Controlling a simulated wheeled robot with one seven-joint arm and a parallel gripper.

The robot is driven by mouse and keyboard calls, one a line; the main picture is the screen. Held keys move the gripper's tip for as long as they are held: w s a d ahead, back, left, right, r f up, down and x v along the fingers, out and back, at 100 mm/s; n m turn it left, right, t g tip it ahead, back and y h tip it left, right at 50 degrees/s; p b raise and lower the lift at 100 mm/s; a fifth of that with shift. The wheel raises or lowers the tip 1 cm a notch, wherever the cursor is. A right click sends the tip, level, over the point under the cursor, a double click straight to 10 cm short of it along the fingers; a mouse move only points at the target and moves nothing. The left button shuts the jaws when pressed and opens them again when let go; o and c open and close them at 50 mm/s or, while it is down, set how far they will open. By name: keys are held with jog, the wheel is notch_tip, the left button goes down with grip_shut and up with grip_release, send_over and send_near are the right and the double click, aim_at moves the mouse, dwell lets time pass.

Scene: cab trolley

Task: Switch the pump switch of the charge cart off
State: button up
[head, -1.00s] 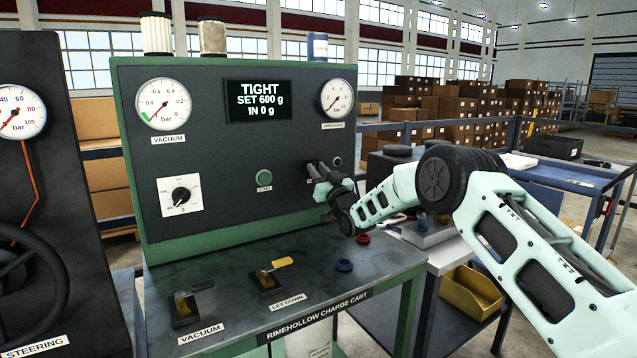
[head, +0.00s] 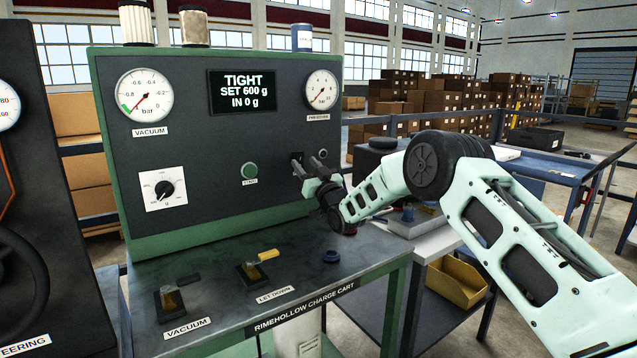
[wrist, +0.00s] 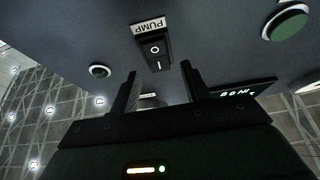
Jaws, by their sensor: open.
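The pump switch (wrist: 155,52) is a black rocker with O and I marks, below an upside-down PUMP label (wrist: 148,26) in the wrist view. The O end is nearer the label; I cannot tell which end is pressed in. My gripper (wrist: 158,88) is open and empty, its two fingers apart below the switch in that view. In the head view my gripper (head: 306,167) is close to the right side of the charge cart's dark panel (head: 215,140), and the switch is mostly hidden behind the fingers. I cannot tell if the fingers touch the panel.
A green START button (head: 250,170) is left of my gripper, with a pressure gauge (head: 321,90) above. A display (head: 242,91) reads TIGHT, SET 600 g, IN 0 g. A blue table (head: 540,166) is right.

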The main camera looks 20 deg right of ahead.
jog(key=b+v, duration=0.1)
jog(key=v, duration=0.9)
jog(key=shift+s+b, duration=0.25)
jog(key=shift+b, duration=0.15)
jog(key=shift+f, duration=0.1)
